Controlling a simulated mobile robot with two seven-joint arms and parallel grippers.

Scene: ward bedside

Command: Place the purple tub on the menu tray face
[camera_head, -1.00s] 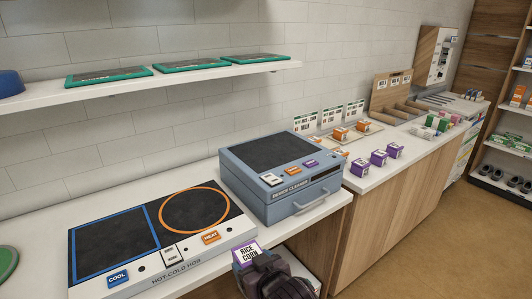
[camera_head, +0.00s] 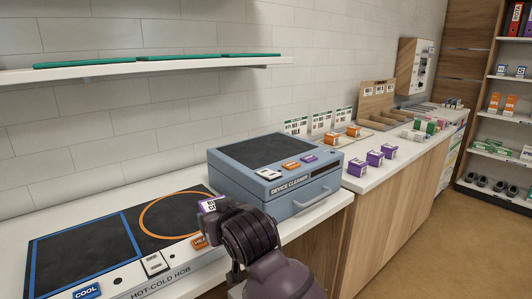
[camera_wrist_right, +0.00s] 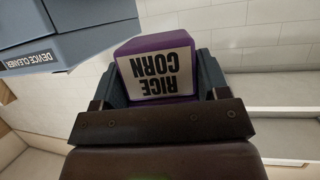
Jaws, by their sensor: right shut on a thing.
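My right gripper (camera_wrist_right: 157,92) is shut on a purple tub (camera_wrist_right: 155,42) with a white label reading RICE CORN, upside down in the wrist view. In the head view the tub (camera_head: 207,204) is mostly hidden behind my dark gripper (camera_head: 214,214), above the right part of the hob. A pale tray (camera_head: 366,133) lies further right on the counter, bearing orange tubs (camera_head: 332,138), with menu cards (camera_head: 321,122) standing behind. Three other purple tubs (camera_head: 374,158) stand along the counter's front edge. My left gripper is not in view.
The blue-grey device cleaner (camera_head: 270,165) stands between my right gripper and the tray. The hot-cold hob (camera_head: 80,245) is at the left. A shelf with green slabs (camera_head: 150,57) runs above. A wooden divided holder (camera_head: 378,115) stands beyond the tray.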

